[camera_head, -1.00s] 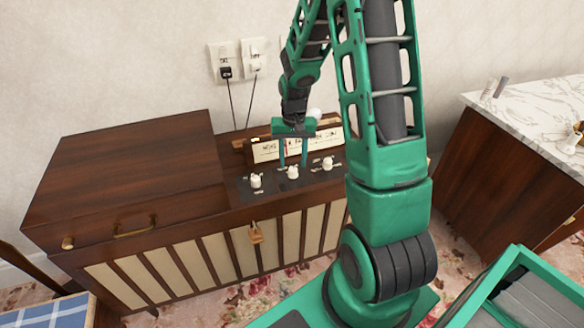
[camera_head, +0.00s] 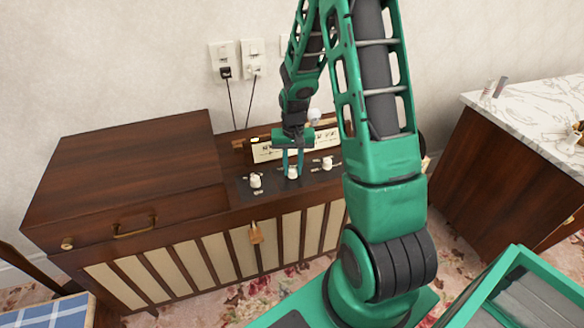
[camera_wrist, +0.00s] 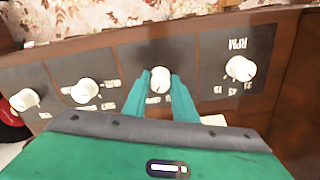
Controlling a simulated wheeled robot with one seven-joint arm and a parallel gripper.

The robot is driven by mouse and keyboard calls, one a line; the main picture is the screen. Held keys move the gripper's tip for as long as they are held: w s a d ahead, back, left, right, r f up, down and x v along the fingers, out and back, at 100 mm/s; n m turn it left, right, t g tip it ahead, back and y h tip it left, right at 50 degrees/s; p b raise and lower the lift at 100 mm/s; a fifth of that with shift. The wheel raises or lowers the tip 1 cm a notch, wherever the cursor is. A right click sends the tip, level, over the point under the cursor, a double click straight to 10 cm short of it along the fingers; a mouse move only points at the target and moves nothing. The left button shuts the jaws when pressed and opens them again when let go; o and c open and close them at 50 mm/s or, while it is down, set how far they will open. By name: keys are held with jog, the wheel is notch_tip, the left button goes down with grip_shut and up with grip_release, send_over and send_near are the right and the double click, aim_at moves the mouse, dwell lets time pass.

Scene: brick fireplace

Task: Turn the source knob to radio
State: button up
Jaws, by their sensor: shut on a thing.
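The control panel (camera_head: 272,184) of a wooden stereo cabinet carries a row of white knobs. My gripper (camera_head: 292,175) reaches down from above, its teal fingers closed around the middle of the three knobs seen from my head. In the wrist view the gripped knob (camera_wrist: 160,79) sits between the fingertips. Its label is hidden or unreadable, so I cannot confirm it is the source knob. The RPM knob (camera_wrist: 239,68) is to its right there, with another white knob (camera_wrist: 86,92) to its left and one more (camera_wrist: 24,100) farther left.
The cabinet's closed wooden lid (camera_head: 125,165) lies left of the panel. A marble-topped counter (camera_head: 540,110) stands to the right.

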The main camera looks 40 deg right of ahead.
jog(key=shift+n, duration=0.3)
jog(key=n, duration=0.5)
jog(key=shift+n, duration=0.3)
jog(key=n, duration=0.5)
jog(key=shift+n, duration=0.3)
jog(key=o, duration=1)
jog(key=shift+o, duration=0.2)
jog(key=shift+r, duration=0.1)
